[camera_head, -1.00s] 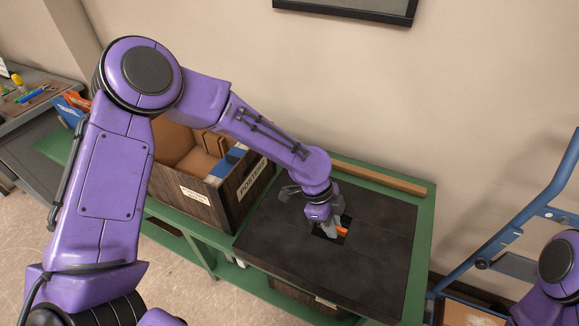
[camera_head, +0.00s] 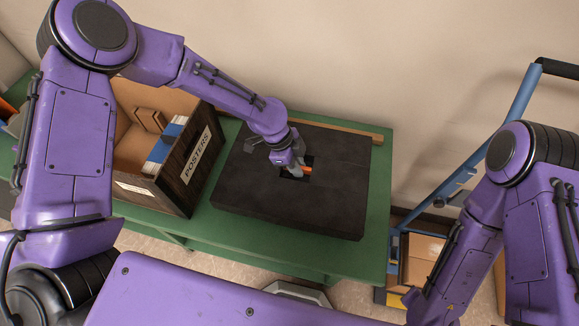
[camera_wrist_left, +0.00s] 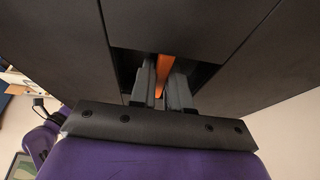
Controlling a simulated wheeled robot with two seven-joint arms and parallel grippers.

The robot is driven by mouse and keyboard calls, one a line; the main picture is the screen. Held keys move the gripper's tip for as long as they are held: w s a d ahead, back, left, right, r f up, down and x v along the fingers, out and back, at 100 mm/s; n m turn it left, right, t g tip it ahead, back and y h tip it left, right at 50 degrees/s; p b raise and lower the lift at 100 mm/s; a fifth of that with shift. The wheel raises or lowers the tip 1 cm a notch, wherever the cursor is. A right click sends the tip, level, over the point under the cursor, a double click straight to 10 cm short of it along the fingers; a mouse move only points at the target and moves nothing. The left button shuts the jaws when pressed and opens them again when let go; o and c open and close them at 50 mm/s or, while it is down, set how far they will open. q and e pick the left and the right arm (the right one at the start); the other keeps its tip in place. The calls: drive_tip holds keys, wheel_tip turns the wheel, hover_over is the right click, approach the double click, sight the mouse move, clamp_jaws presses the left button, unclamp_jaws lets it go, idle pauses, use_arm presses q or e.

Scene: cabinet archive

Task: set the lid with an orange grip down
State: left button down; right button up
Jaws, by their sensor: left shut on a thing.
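The lid (camera_head: 325,205) is a wide, dark, nearly black slab with a square recess in its middle. An orange grip (camera_head: 307,170) sits in that recess. My left gripper (camera_head: 298,174) reaches down into the recess and is shut on the orange grip. In the left wrist view, the grip (camera_wrist_left: 161,74) runs between the two fingers, and the lid's dark panel (camera_wrist_left: 55,55) fills much of the picture. The lid is over the green bench (camera_head: 376,205); I cannot tell whether it touches what is under it. My right arm shows at the right, but its gripper is out of view.
A dark wooden box labelled POSTERS (camera_head: 190,170), holding cardboard and blue-edged items, stands close left of the lid. A wooden strip (camera_head: 345,131) lies along the bench's back by the wall. A blue hand truck (camera_head: 500,135) with a cardboard box (camera_head: 424,258) stands right of the bench.

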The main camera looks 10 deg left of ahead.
use_arm(q)
wheel_tip(320, 180, down, 4)
drive_tip(key=shift+w+f+p, duration=0.15)
drive_tip(key=shift+f+p, duration=0.1)
drive_tip(key=shift+p, duration=0.15)
drive_tip(key=shift+f, duration=0.3)
drive_tip(key=shift+f, duration=0.1)
drive_tip(key=c, duration=1.1)
unclamp_jaws()
drive_tip(key=shift+r, duration=0.2)
drive_tip(key=b+v, duration=0.2)
drive_tip(key=v, duration=1)
drive_tip(key=shift+f, duration=0.1)
